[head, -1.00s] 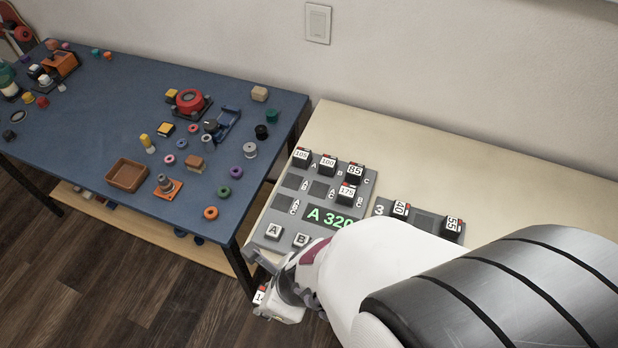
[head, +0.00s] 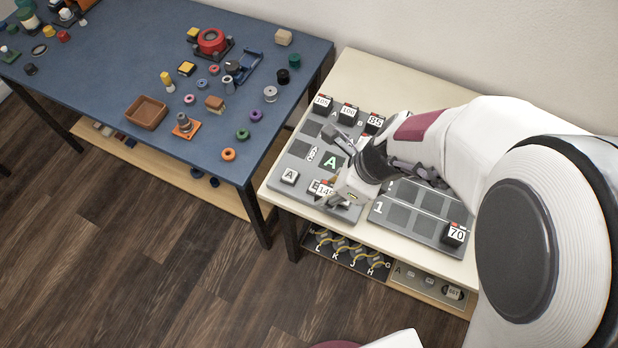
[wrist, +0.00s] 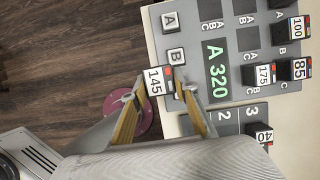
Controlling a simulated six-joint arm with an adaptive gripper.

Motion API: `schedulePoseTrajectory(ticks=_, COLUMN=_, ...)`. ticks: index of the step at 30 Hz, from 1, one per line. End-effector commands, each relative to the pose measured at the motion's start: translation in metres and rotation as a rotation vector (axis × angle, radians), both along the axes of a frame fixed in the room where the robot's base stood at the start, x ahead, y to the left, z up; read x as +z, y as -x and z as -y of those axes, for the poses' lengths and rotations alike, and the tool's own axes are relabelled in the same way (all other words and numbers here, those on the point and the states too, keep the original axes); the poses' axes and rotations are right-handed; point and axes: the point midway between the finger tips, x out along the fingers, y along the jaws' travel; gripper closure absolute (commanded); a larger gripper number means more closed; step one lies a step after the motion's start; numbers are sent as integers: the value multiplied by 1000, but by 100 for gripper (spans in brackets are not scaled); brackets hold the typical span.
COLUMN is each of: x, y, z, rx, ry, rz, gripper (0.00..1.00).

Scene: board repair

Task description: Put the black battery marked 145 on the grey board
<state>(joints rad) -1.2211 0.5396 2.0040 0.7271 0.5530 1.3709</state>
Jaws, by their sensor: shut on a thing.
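My gripper (head: 335,196) is shut on the black battery marked 145 (head: 324,190), whose white label and red end also show in the wrist view (wrist: 154,80). The grey board (head: 306,150) with the green A 320 display lies on the pale table. The battery is over or just beyond the board's front edge, beside the B button (wrist: 176,55); its height cannot be told. Batteries 105 (head: 322,102), 100 (head: 348,112) and 85 (head: 374,122) sit along the board's far row. Battery 175 (wrist: 265,75) sits in a nearer row. My arm hides part of the board.
A second grey board (head: 424,224) with numbered rows holds battery 70 (head: 455,233) to the right. A shelf below carries lettered parts (head: 345,255). The blue table (head: 110,75) at left holds many small objects. A gap separates the two tables.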

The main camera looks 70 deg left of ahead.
Motion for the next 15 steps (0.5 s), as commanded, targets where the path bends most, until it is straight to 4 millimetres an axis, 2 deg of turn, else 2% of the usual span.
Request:
schedulePoseTrajectory(ticks=1, x=2, y=-15, z=-2, rx=-4, ry=-2, rz=2, gripper=95)
schedulePoseTrajectory(ticks=7, x=8, y=-63, z=-1, rx=-2, ry=-1, rz=1, gripper=95)
schedulePoseTrajectory(ticks=15, x=14, y=-129, z=11, rx=-3, ry=-1, rz=1, gripper=95)
